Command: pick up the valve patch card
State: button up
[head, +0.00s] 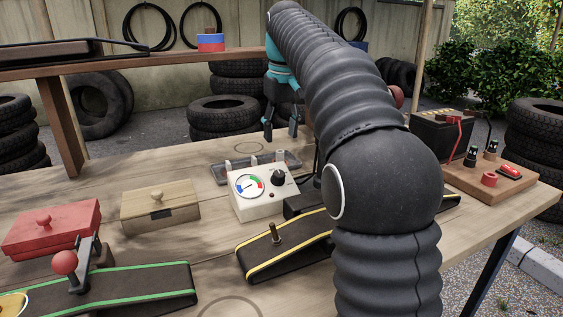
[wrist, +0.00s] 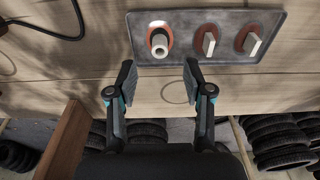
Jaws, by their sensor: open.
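A grey tray (wrist: 275,53) lies on the wooden table; it also shows behind the gauge box in the head view (head: 219,175). In the wrist view it holds three round orange-red patches in a row. The left patch has a white tubular stem (wrist: 159,42) and looks like the valve patch card. The middle patch (wrist: 207,40) and right patch (wrist: 249,40) have flat pale upright tabs. My gripper (wrist: 158,78) is open and empty, its fingertips spread near the tray's edge, below the stem in the picture. In the head view my gripper (head: 280,131) points down above the tray's far side.
The white gauge box (head: 262,192) stands in front of the tray. A wooden box (head: 160,208), a red box (head: 50,228) and pedal-like ramps (head: 285,245) lie nearby. A battery (head: 440,136) stands at right. A raised shelf (head: 130,62) runs behind.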

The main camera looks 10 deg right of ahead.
aim_at(280, 157)
jog(key=f, duration=0.1)
jog(key=f+b, duration=0.1)
jog(key=f, duration=0.3)
jog(key=shift+w+b, duration=0.25)
jog(key=shift+b, duration=0.05)
jog(key=c, duration=0.8)
